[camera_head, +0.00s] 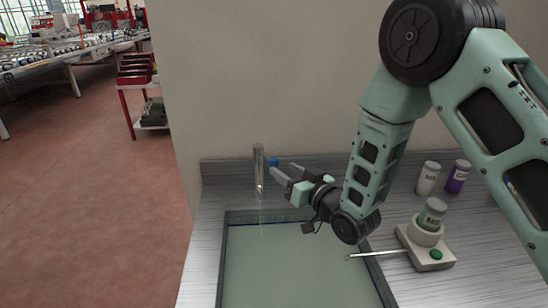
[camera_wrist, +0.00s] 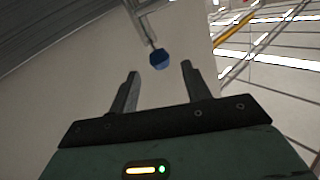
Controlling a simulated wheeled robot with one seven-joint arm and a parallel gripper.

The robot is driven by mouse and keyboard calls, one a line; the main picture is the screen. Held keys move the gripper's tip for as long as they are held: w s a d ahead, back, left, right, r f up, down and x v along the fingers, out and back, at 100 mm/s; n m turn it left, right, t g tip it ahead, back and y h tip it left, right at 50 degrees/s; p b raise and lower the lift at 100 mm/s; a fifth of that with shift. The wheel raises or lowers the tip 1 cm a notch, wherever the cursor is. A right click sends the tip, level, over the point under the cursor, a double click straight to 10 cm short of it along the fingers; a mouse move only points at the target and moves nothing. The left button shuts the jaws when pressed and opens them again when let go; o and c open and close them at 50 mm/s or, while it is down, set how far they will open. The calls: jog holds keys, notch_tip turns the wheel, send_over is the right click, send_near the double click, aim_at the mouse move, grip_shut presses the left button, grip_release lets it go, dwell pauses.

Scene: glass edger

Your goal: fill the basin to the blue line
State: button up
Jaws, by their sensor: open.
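The basin (camera_head: 226,262) is sunk in the counter, with a dark rim and a flat grey-green surface inside. A faint bluish strip shows along its back inner edge; I cannot clearly make out the blue line or the level against it. A metal tap (camera_head: 258,172) stands behind the basin, with a blue knob (camera_head: 273,161) at its side. A faint pale streak below the tap looks like thin running water. My gripper (camera_head: 281,178) is open and empty beside the knob. In the wrist view the blue knob (camera_wrist: 159,60) lies ahead, roughly between the open fingertips, apart from them.
A thin metal rod (camera_head: 378,254) reaches over the basin's right rim. A white bottle (camera_head: 428,178) and a purple bottle (camera_head: 458,176) stand behind. The wall rises close behind the tap.

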aim_at(278, 165)
jog(key=p+x, duration=0.1)
jog(key=x, duration=0.5)
grip_shut()
jog(key=shift+d, duration=0.1)
